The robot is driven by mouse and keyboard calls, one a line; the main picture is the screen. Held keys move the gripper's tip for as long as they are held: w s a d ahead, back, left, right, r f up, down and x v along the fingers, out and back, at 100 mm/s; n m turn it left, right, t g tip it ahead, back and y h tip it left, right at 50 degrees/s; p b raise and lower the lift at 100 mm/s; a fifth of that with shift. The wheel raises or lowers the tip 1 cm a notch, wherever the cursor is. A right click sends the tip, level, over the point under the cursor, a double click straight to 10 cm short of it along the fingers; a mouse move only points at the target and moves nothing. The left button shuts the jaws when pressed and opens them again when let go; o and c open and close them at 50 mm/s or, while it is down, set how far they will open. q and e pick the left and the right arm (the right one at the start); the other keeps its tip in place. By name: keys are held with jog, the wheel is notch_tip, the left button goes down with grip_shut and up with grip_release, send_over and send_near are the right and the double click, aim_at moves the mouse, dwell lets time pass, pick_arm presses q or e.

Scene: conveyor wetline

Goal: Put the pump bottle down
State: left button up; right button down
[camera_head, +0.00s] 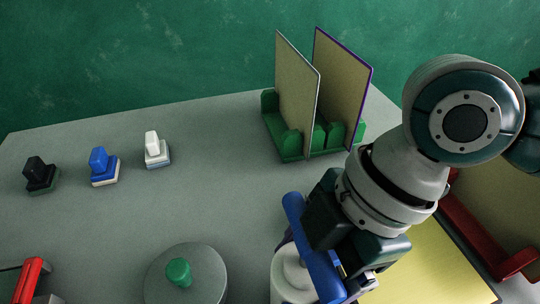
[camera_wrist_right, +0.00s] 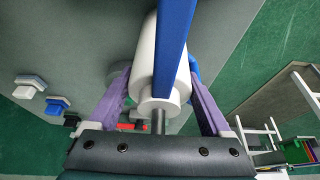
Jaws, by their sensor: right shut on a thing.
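The pump bottle (camera_head: 290,277) has a white round body and a long blue pump head, and shows at the bottom of the head view. In the right wrist view its white body (camera_wrist_right: 145,62) lies between the purple fingers of my right gripper (camera_wrist_right: 158,80), with the blue head running up the picture. My right gripper is shut on the bottle. Its fingertips are largely hidden in the head view. I cannot tell whether the bottle's base touches the table. My left gripper is not in view.
The grey table (camera_head: 210,215) has free room in its middle. A grey round lid with a green knob (camera_head: 178,272) is left of the bottle. Black, blue and white stamps (camera_head: 152,148) stand farther left. A green rack (camera_head: 290,150) holds two boards. A red-handled tool (camera_head: 32,275) is bottom left.

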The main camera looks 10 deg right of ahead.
grip_release()
jog(key=p+v, duration=0.1)
jog(key=v, duration=1.1)
jog(key=shift+r, duration=0.1)
